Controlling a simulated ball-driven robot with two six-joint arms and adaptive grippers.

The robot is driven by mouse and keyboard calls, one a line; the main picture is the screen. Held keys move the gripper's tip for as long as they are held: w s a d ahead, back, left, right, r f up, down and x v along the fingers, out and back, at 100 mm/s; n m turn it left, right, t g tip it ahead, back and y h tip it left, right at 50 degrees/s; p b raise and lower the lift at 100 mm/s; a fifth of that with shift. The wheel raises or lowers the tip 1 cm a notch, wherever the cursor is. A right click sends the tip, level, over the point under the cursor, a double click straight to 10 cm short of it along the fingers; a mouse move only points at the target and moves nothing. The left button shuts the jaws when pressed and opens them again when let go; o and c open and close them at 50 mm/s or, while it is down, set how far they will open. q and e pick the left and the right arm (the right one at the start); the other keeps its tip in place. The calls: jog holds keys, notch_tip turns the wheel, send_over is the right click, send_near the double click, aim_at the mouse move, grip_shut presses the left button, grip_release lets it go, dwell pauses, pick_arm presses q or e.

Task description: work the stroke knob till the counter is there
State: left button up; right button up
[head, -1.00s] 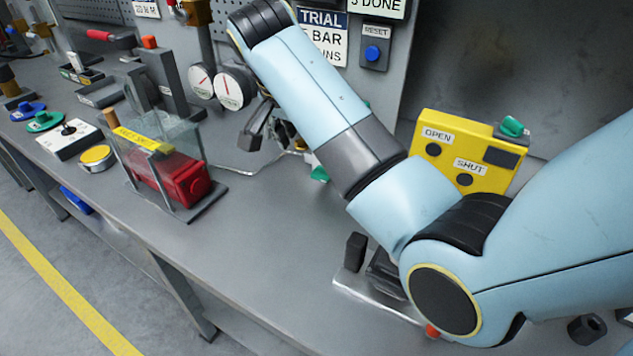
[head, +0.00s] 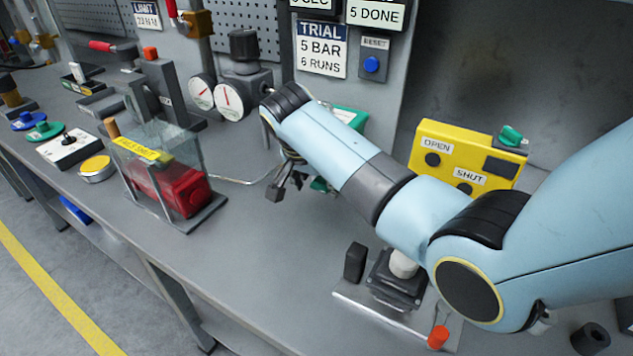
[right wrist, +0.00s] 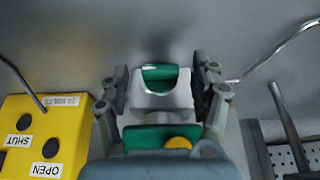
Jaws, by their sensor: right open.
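My right gripper (head: 290,182) is open at the back of the bench, partly hidden by my arm. In the right wrist view its fingers (right wrist: 162,100) stand apart on either side of a pale block with a green knob-like part (right wrist: 160,77); no grip on it shows. No label tells me that this is the stroke knob. The counter sign (head: 375,14) at the top reads 5 DONE. The trial sign (head: 320,48) reads 5 BAR, 6 RUNS. A teal-green housing (head: 350,117) is mostly hidden behind my right arm. My left gripper is out of view.
A yellow OPEN/SHUT box (head: 470,150) stands right of my gripper. Two gauges (head: 229,100) and a black knob (head: 244,43) are at the back. A clear guard over a red part (head: 182,188) stands left.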

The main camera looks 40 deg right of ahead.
jog(key=shift+c, duration=0.2)
jog(key=c, duration=1.1)
jog(key=shift+w, duration=0.1)
jog(key=shift+w+a+g+h, duration=0.15)
jog(key=shift+g+h, duration=0.25)
jog(key=shift+g, duration=0.4)
jog(key=shift+w+f+n+g+h+b, duration=0.1)
jog(key=shift+w+n+g+h+b, duration=0.1)
jog(key=shift+n+g+h+b, duration=0.3)
jog(key=g+b, duration=0.2)
jog(key=b, duration=0.1)
jog(key=shift+w+f+h, duration=0.2)
jog(key=shift+h, duration=0.1)
jog(key=shift+a+r+n+g+h+b, duration=0.1)
jog(key=shift+n+g+h+b, duration=0.2)
jog(key=shift+g+b, duration=0.7)
jog(key=shift+t, duration=0.3)
